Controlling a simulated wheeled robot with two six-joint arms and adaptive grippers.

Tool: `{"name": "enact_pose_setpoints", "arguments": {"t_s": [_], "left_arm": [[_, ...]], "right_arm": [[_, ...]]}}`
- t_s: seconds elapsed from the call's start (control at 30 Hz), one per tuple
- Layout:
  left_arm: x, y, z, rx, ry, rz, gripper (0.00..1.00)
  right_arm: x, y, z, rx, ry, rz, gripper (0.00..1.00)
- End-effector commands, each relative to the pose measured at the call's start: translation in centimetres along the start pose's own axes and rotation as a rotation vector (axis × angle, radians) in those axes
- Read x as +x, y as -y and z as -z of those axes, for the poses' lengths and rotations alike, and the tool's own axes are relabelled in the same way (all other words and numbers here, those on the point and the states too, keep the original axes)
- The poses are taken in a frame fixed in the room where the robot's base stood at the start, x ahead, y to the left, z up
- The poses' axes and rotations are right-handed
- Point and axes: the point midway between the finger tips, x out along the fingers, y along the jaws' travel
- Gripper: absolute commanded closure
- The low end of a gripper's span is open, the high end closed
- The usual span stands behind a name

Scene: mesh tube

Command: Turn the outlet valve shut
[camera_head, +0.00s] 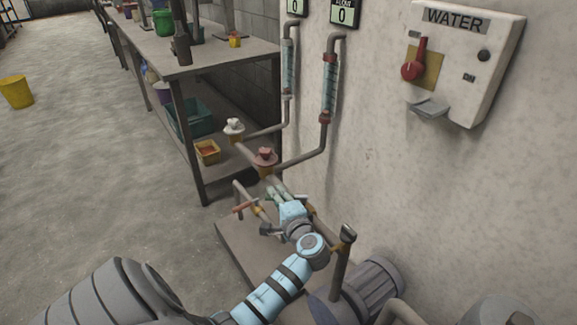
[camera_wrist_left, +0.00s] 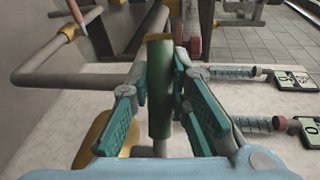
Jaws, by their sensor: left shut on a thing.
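My left gripper (camera_head: 278,194) reaches the pipework by the wall in the head view. In the left wrist view its two teal-padded fingers (camera_wrist_left: 162,105) are shut on a dark green handle (camera_wrist_left: 160,75), which stands between them. The fingers and wrist hide most of this handle in the head view. I cannot tell for sure whether it belongs to the outlet valve, or how far it is turned. A red handle (camera_head: 243,208) sits on a pipe just left of the gripper. My right gripper is not in view.
A red-brown valve knob (camera_head: 264,157) and a white one (camera_head: 234,127) stand beyond the gripper. A lever (camera_head: 345,242) rises to its right. The WATER box (camera_head: 462,55) with a red switch hangs on the wall. A workbench (camera_head: 215,48) stands behind; the left floor is mostly clear.

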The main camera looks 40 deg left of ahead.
Motion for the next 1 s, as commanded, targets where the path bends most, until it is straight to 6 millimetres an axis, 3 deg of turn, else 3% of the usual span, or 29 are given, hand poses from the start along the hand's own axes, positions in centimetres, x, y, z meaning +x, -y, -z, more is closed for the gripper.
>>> {"name": "enact_pose_setpoints", "arguments": {"t_s": [0.4, 0.97, 1.0], "left_arm": [[-1.4, -0.4, -0.3, -0.037, 0.205, -0.017, 1.0], [-1.6, -0.4, -0.3, -0.041, 0.233, -0.018, 1.0], [-1.6, -0.4, -0.3, -0.041, 0.233, -0.018, 0.77]], "right_arm": [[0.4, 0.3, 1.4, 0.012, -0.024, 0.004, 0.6], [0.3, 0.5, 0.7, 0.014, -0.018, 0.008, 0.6], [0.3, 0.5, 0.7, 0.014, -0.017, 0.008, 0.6]]}}
